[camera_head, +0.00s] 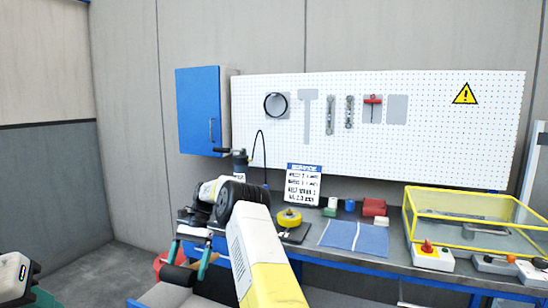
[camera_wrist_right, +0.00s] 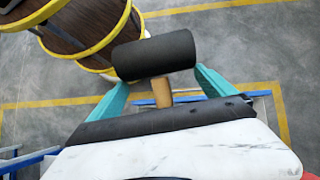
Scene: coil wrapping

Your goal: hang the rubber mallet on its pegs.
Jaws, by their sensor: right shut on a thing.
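The rubber mallet has a black cylindrical head (camera_wrist_right: 154,56) and a tan wooden handle (camera_wrist_right: 162,92), both in the right wrist view. My right gripper (camera_wrist_right: 162,84) is shut on the mallet's handle, with teal fingers on both sides and the head beyond them. In the head view, my right gripper (camera_head: 187,262) is at the lower left, before the bench, with a dark part that looks like the mallet head (camera_head: 180,276). The pegboard (camera_head: 440,130) has a bare grey mallet-shaped outline (camera_head: 308,112); its pegs are too small to make out. My left gripper (camera_head: 45,298) shows only partly at the lower left corner.
Beside the outline hang a black ring (camera_head: 266,103), two wrenches (camera_head: 330,115) and a red-handled tool (camera_head: 372,101). A blue cabinet (camera_head: 197,110) is left of the board. The bench holds a sign (camera_head: 303,184), yellow tape (camera_head: 288,219), a blue cloth (camera_head: 354,237) and a yellow-framed case (camera_head: 408,216).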

